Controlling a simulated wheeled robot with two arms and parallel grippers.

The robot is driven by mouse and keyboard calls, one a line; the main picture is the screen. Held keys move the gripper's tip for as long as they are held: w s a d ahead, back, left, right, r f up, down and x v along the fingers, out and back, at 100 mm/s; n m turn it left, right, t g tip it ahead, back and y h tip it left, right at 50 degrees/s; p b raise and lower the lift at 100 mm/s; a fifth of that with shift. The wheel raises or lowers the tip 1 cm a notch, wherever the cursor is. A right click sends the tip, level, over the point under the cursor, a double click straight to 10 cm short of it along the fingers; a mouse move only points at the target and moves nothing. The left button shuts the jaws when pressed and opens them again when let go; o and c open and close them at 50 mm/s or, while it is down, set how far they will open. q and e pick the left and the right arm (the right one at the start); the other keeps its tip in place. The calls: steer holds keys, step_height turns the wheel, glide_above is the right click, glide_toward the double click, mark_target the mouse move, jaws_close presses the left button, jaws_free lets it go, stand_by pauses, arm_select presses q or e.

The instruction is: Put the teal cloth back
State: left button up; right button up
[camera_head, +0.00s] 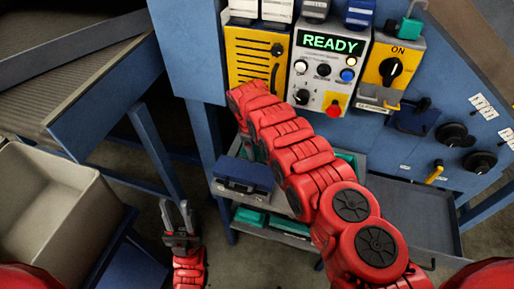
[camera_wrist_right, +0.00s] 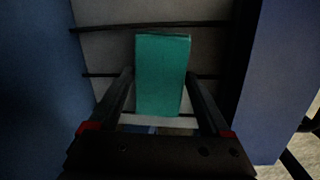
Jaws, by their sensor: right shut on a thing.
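The teal cloth (camera_wrist_right: 162,75) is a folded flat block between the fingers of my right gripper (camera_wrist_right: 159,78) in the right wrist view. The gripper is shut on it, with grey shelf-like surfaces behind it. In the head view my red right arm reaches up and left across the cart, and its gripper is hidden. A teal patch (camera_head: 347,158) shows beside the arm at the upper shelf; I cannot tell whether it is the held cloth. My left gripper (camera_head: 177,211) is open and empty at the lower left, pointing up.
A grey cart (camera_head: 223,189) carries a dark blue case (camera_head: 243,175) on top and teal items (camera_head: 250,216) on a lower shelf. The control box (camera_head: 327,64) reads READY on the blue panel above. A beige bin (camera_head: 50,205) and blue-framed conveyor (camera_head: 104,95) stand left.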

steer(key=o, duration=1.3)
steer(key=shift+c, duration=0.2)
step_height(320, 180, up, 17)
steer(key=s+a+p, duration=0.1)
steer(key=a+p, duration=0.1)
steer(key=shift+s+a+p, duration=0.25)
steer(key=shift+s+p, duration=0.05)
steer(key=shift+p, duration=0.1)
